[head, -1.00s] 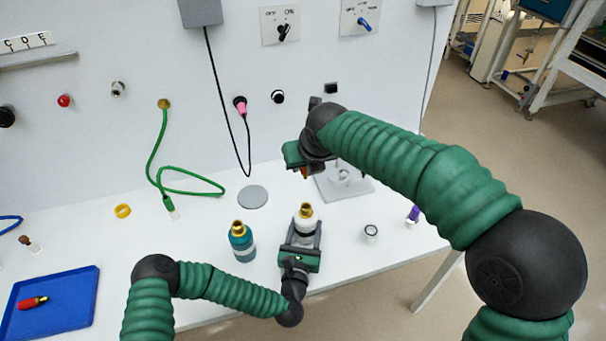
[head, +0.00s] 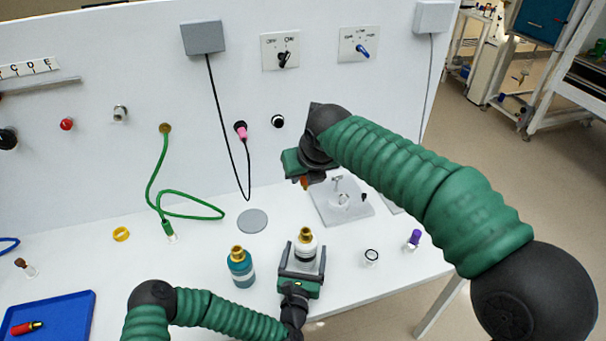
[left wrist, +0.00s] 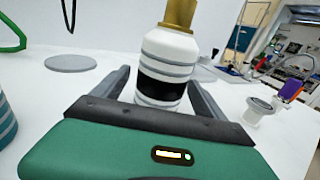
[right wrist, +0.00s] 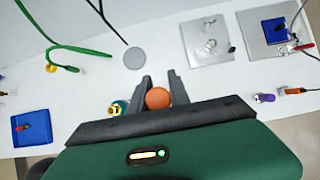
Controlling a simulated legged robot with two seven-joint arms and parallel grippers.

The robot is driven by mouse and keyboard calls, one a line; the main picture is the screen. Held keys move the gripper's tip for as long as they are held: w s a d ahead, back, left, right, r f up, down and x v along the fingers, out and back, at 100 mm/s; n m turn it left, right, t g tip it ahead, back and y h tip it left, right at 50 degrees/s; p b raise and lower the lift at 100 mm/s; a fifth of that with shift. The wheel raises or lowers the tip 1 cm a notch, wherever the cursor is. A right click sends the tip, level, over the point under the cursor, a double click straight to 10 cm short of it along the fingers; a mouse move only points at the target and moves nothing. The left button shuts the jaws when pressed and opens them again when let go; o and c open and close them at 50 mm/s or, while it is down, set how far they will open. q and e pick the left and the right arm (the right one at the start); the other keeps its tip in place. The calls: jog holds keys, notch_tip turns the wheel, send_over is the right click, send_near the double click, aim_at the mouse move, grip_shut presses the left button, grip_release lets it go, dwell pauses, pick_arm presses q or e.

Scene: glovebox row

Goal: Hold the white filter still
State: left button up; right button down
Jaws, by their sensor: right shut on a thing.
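The white filter (head: 306,245), a white bottle shape with grey and black bands and a brass top, stands upright on the bench. My left gripper (head: 303,257) is low around it, one finger on each side. In the left wrist view the filter (left wrist: 165,68) stands between the spread fingers, with slim gaps showing; its base is hidden behind the palm. My right gripper (right wrist: 159,92) is shut on a round orange thing (right wrist: 158,98), held above the bench. In the head view the right gripper (head: 305,178) is beyond and above the filter.
A teal bottle (head: 239,268) stands close left of the filter. A small clear ringed cup (head: 371,258) and a purple-topped vial (head: 414,239) are to the right. A grey disc (head: 252,221), a plate with a fixture (head: 341,203) and a green hose (head: 190,215) lie behind.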

pick_arm(q)
jog(key=s, duration=0.4)
jog(key=s+a, duration=0.1)
jog(key=s, duration=0.3)
jog(key=s+a, duration=0.1)
jog(key=s, duration=0.2)
jog(key=shift+s, duration=0.4)
jog(key=shift+f, duration=0.1)
